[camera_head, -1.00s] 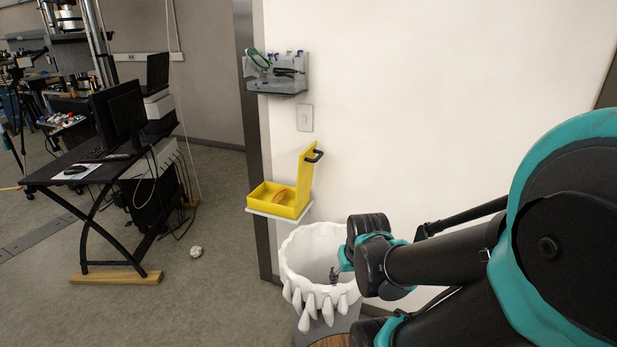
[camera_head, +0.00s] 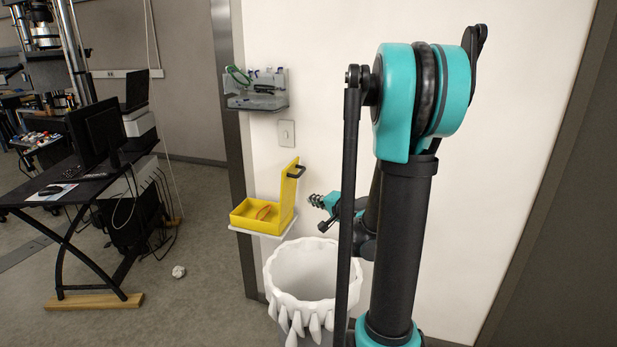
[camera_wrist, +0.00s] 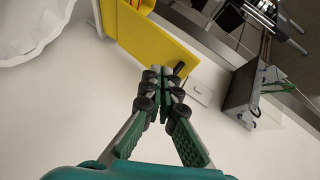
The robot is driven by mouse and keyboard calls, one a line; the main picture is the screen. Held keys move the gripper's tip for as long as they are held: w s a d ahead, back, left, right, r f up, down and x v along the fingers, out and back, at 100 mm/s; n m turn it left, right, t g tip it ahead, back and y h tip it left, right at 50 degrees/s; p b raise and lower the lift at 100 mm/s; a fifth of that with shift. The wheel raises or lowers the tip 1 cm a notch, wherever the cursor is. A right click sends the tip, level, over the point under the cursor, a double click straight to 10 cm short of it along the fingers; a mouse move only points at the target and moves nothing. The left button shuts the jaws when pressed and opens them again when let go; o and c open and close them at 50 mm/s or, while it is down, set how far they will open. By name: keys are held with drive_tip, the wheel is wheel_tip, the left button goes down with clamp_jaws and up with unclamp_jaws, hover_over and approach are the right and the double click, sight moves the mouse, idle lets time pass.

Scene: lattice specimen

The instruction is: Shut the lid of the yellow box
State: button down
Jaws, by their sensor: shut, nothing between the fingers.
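The yellow box (camera_head: 242,214) sits on a small white wall shelf (camera_head: 270,236), with an orange item (camera_head: 263,212) inside. Its lid (camera_head: 289,193) stands open, upright on the right side of the box, with a dark handle (camera_head: 297,171) at its top. My gripper (camera_head: 314,200) is to the right of the lid in the head view, apart from it in that picture. In the wrist view my gripper (camera_wrist: 160,80) is shut and empty, its fingertips close to the yellow lid (camera_wrist: 145,45) and dark handle (camera_wrist: 179,68). Whether they touch is unclear.
A white bag-lined bin (camera_head: 310,275) stands below the shelf. A grey wall rack (camera_head: 262,98) holding green-framed glasses hangs above, with a wall switch (camera_head: 286,133) beneath it. A black desk (camera_head: 75,190) stands at left. The white wall is close behind my arm.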

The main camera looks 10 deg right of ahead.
drive_tip(key=w+d+r+m+t+h, duration=0.2)
drive_tip(key=w+d+m+t, duration=0.1)
drive_tip(key=w+d+m, duration=0.3)
drive_tip(key=w+a+n, duration=0.1)
drive_tip(key=w+a, duration=0.3)
drive_tip(key=w, duration=0.7)
drive_tip(key=shift+a+f, duration=0.15)
drive_tip(key=shift+f, duration=0.2)
drive_tip(key=shift+a, duration=0.1)
